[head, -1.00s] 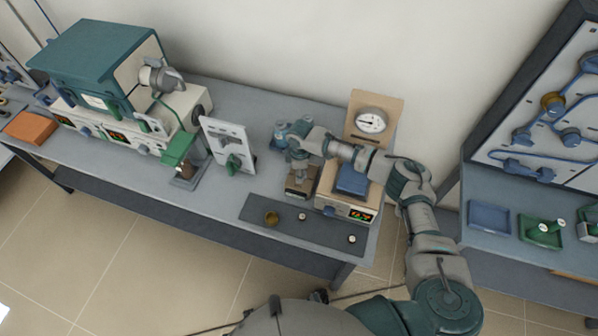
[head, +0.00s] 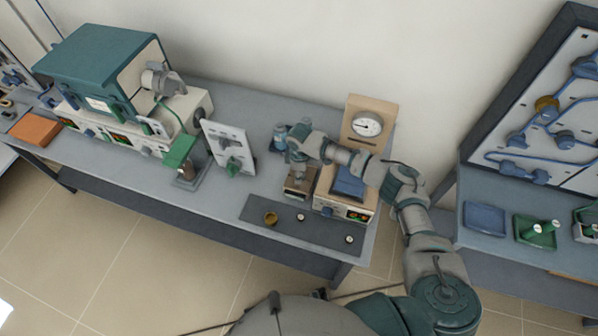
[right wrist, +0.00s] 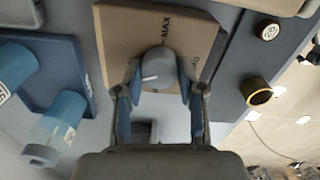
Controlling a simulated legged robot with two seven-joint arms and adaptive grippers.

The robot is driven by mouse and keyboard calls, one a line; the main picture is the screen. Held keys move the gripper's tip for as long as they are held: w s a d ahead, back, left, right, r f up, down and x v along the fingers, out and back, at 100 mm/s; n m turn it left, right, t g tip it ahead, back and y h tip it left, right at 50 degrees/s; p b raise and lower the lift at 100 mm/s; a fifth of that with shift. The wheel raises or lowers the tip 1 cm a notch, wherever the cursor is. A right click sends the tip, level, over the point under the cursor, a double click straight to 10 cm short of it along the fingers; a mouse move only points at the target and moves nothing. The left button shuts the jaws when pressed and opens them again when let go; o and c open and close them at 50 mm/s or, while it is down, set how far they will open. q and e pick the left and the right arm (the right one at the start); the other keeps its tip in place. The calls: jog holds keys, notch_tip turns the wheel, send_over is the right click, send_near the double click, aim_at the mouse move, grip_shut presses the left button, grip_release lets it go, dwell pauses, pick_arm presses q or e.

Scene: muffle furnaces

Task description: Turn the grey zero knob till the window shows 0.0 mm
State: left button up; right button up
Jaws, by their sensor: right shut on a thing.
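The grey knob (right wrist: 158,62) sits on a tan box (right wrist: 115,40) marked "MAX"; its white mark points left in the right wrist view. My right gripper (right wrist: 157,92) is shut on the grey knob, one blue-padded finger on each side. In the head view my right gripper (head: 299,172) reaches down onto the small tan box (head: 296,189), and the knob is hidden under it. Beside it, a tan instrument (head: 327,203) has a lit window (head: 358,216); its digits are too small to read. My left gripper is not in view.
A dial gauge (head: 367,124) stands behind the instrument. A dark mat (head: 285,229) with a brass cup (head: 271,218) and small weights lies in front. A grey panel (head: 229,146) stands to the left.

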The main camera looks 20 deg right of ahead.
jog(key=shift+s+d+r+m+p, duration=0.1)
jog(key=shift+d+m+p, duration=0.05)
jog(key=shift+m+p, duration=0.55)
jog(key=m+p, duration=0.4)
jog(key=p, duration=0.1)
jog(key=shift+m+p, duration=1.2)
jog(key=shift+p, duration=0.05)
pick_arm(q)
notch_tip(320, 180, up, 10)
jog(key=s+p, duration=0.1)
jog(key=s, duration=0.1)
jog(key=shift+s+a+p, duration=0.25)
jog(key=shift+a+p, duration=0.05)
pick_arm(e)
jog(key=shift+f+m, duration=0.25)
jog(key=shift+m, duration=0.85)
jog(key=o, duration=1.1)
jog(key=shift+o, duration=0.2)
